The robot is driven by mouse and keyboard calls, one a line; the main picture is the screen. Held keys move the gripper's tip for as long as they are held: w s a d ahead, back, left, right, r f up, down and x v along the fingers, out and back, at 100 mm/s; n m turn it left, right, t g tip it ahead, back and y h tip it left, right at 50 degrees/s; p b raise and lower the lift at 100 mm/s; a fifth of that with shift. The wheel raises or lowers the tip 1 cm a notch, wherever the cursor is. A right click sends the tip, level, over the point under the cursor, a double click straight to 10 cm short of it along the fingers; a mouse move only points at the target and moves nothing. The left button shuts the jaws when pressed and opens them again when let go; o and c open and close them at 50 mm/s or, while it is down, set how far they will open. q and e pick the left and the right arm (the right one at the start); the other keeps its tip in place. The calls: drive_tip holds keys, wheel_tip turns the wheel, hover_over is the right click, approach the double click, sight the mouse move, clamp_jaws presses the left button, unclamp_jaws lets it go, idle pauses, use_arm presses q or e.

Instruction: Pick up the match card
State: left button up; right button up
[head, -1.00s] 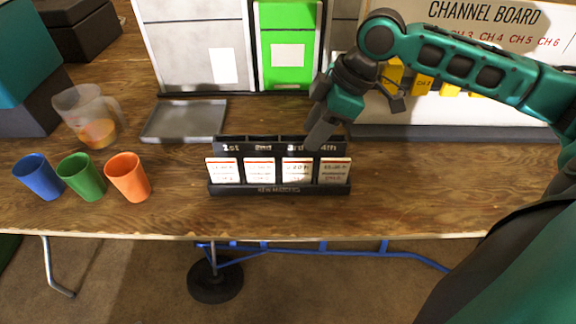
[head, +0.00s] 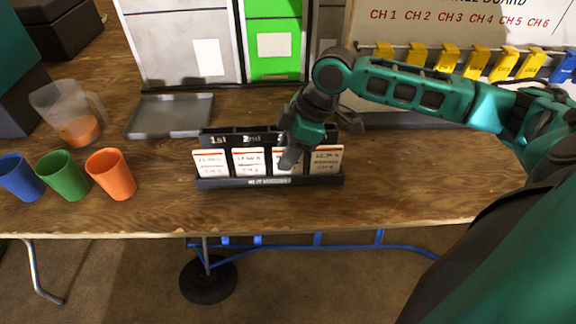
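A black card rack (head: 265,183) stands on the wooden table, with slots marked 1st, 2nd, 3rd and 4th. Each slot holds a white match card with a red stripe: the 1st card (head: 210,164), the 2nd card (head: 249,162), the 3rd card (head: 283,170) and the 4th card (head: 326,161). The writing is too small to read surely. My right gripper (head: 290,158) points down at the 3rd card and hides part of it and its label. I cannot tell if it touches the card or how far its fingers are apart. My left gripper is not in view.
A grey tray (head: 170,116), a clear jug (head: 70,115) with orange contents, and blue (head: 20,177), green (head: 62,176) and orange (head: 111,174) cups stand left of the rack. The channel board (head: 470,40) with coloured tags stands behind my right arm. The table right of the rack is clear.

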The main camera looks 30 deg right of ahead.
drive_tip(key=shift+w+a+f, duration=0.1)
drive_tip(key=shift+a+f, duration=0.15)
drive_tip(key=shift+f, duration=0.35)
drive_tip(key=shift+c, duration=0.2)
clamp_jaws()
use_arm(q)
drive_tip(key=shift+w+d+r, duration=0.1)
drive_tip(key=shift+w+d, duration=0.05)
